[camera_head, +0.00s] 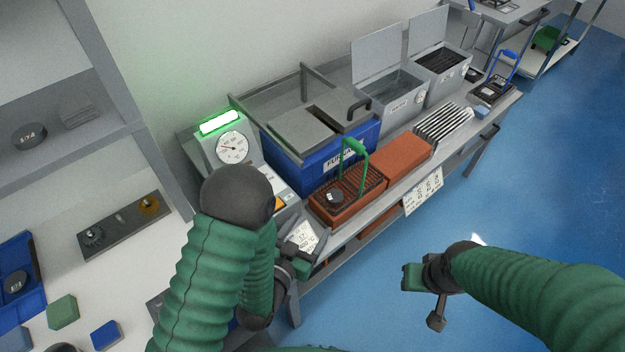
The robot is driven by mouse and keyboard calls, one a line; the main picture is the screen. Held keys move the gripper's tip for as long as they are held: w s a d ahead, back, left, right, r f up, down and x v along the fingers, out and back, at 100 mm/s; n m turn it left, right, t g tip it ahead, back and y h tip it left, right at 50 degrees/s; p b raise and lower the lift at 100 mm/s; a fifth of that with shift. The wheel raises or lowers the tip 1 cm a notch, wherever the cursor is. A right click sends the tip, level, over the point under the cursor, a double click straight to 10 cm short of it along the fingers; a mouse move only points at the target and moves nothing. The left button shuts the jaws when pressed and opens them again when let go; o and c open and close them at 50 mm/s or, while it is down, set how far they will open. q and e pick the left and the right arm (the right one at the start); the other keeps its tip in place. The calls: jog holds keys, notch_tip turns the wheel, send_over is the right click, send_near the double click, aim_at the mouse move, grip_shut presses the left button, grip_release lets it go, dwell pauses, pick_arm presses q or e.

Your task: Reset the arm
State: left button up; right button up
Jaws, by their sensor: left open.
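My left arm bends in the lower middle of the view. My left gripper (299,256) is open beside the near end of the bench, by a white printed card (302,237). The arm hides part of the tester and of the gripper. My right gripper (419,290) hangs over the blue floor, apart from the bench and holding nothing that I can see; its finger gap is unclear.
A tester with a round dial (233,148) and lit green lamp stands behind my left arm. The bench also carries a blue tank (312,167), a brown basket tray with a green handle (353,150) and grey lidded baths (398,98). A white table (125,262) lies left. Open floor lies right.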

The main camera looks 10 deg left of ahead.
pick_arm(q)
jog(key=a+r+n+g+y+p, duration=0.2)
jog(key=a+r+g+y+p, duration=0.2)
jog(key=a+r+g+p, duration=0.3)
jog(key=s+a+r+n+g+p, duration=0.1)
jog(key=s+a+r+g+p, duration=0.1)
jog(key=s, duration=0.4)
jog(key=s+a+r+n+g+y+p, duration=0.1)
jog(key=s+a+r+g+p, duration=0.1)
jog(key=s+a+r, duration=0.3)
jog(key=shift+s+r+g, duration=0.2)
jog(key=shift+s+g, duration=0.3)
jog(key=shift+s, duration=0.55)
pick_arm(e)
jog(key=w+v, duration=0.2)
jog(key=v, duration=0.9)
jog(key=shift+w+r, duration=0.25)
jog(key=shift+r, duration=0.1)
pick_arm(q)
jog(key=shift+c, duration=0.4)
pick_arm(e)
jog(key=shift+o, duration=0.2)
